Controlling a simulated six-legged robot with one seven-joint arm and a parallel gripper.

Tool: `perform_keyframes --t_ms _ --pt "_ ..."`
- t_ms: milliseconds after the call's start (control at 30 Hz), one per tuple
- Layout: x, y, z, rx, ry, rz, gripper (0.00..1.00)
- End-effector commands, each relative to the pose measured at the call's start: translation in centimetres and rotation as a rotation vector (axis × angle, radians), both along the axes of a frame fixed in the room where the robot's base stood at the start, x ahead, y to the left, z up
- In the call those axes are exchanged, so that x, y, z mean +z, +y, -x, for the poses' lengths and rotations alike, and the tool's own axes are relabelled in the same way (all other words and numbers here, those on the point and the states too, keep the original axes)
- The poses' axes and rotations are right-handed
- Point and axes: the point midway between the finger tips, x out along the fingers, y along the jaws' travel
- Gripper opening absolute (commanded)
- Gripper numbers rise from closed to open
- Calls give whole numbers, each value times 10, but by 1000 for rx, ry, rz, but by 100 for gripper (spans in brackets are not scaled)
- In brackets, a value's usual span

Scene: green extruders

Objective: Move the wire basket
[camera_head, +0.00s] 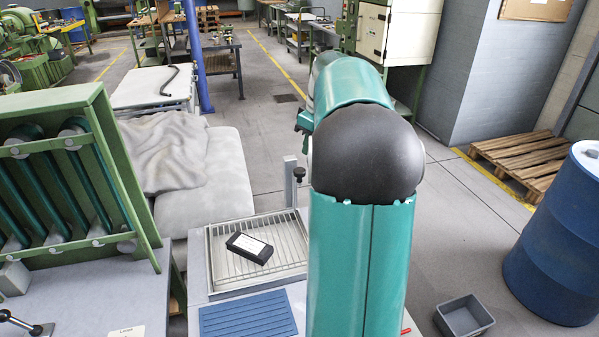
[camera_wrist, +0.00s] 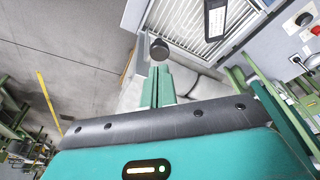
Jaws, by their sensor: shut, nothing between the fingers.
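The wire basket (camera_head: 284,246) is a shallow rectangular metal tray with a wire grid. It sits on the grey bench in the head view, left of my arm, with a black box with a white label (camera_head: 249,248) lying in it. In the wrist view the basket (camera_wrist: 181,27) shows at the top, cut off by the edge, with the black box (camera_wrist: 214,22) in it. My gripper (camera_wrist: 157,72) shows its green fingers together and empty, apart from the basket. A black round knob (camera_wrist: 159,49) appears just past the fingertips. In the head view my arm hides the gripper.
A blue ribbed mat (camera_head: 248,315) lies in front of the basket. A grey post with a black knob (camera_head: 298,173) stands behind it. A green rack (camera_head: 75,190) is at left. A grey bin (camera_head: 464,316) and blue drum (camera_head: 560,235) are at right on the floor.

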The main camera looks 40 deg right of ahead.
Motion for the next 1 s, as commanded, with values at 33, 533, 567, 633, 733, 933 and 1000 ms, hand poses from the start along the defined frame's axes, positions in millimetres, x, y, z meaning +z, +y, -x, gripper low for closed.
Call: perform_keyframes --t_ms 33,533,567,633,733,933,1000 --pt "-4 0 -1 1 2 -3 0" --pt "-59 1 -16 3 2 -2 0" --pt "-60 1 -16 3 2 -2 0" --pt "-63 1 -17 3 0 -1 0" --pt "-64 1 -18 3 -1 0 0" --pt "-64 1 -18 3 0 0 0" --pt "-65 1 -17 3 0 0 0"
